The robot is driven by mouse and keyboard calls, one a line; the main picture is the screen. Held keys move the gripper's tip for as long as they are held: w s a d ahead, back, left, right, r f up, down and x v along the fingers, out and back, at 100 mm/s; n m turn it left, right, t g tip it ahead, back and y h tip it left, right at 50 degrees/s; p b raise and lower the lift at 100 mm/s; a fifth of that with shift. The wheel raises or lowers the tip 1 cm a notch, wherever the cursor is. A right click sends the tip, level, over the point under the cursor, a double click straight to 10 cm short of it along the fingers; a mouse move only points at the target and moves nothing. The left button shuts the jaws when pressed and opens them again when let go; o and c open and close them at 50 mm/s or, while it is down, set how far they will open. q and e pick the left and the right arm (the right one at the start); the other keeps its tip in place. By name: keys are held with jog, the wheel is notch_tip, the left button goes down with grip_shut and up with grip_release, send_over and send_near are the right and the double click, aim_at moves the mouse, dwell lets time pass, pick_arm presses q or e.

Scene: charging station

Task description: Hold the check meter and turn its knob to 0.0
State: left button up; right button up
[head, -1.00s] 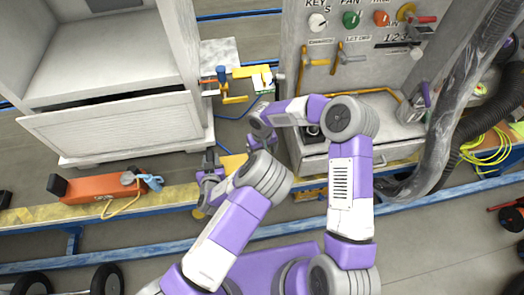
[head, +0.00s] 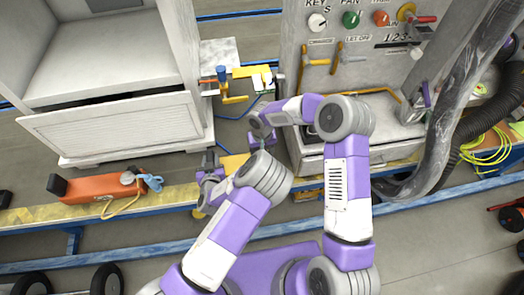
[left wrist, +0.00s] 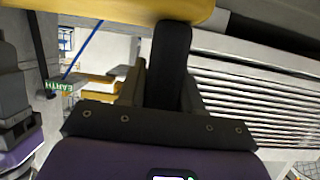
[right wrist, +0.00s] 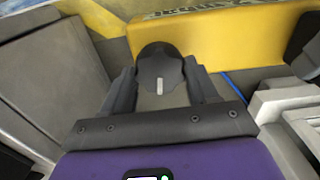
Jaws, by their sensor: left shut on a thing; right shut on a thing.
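The check meter is a yellow box (head: 232,165), partly hidden between my two grippers in the head view. In the left wrist view its yellow body (left wrist: 120,8) crosses the top, and my left gripper (left wrist: 165,88) is shut on its dark upright handle (left wrist: 170,55). In the right wrist view the yellow body (right wrist: 215,45) has dark lettering that is upside down and partly cut off. My right gripper (right wrist: 162,92) is shut on the round dark knob (right wrist: 160,62), whose white mark (right wrist: 159,87) points down toward my palm. The meter's reading is hidden.
A grey control panel (head: 365,75) with coloured knobs stands behind on the right. A white cabinet (head: 110,125) stands at the left. An orange tool (head: 95,187) lies on the yellow-topped rail left of my left gripper. A thick grey hose (head: 447,110) hangs at right.

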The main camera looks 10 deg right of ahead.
jog(key=m, duration=0.5)
jog(key=shift+m, duration=2.4)
jog(key=o, duration=1.1)
jog(key=shift+c, duration=0.2)
jog(key=shift+r, duration=0.1)
notch_tip(320, 180, up, 12)
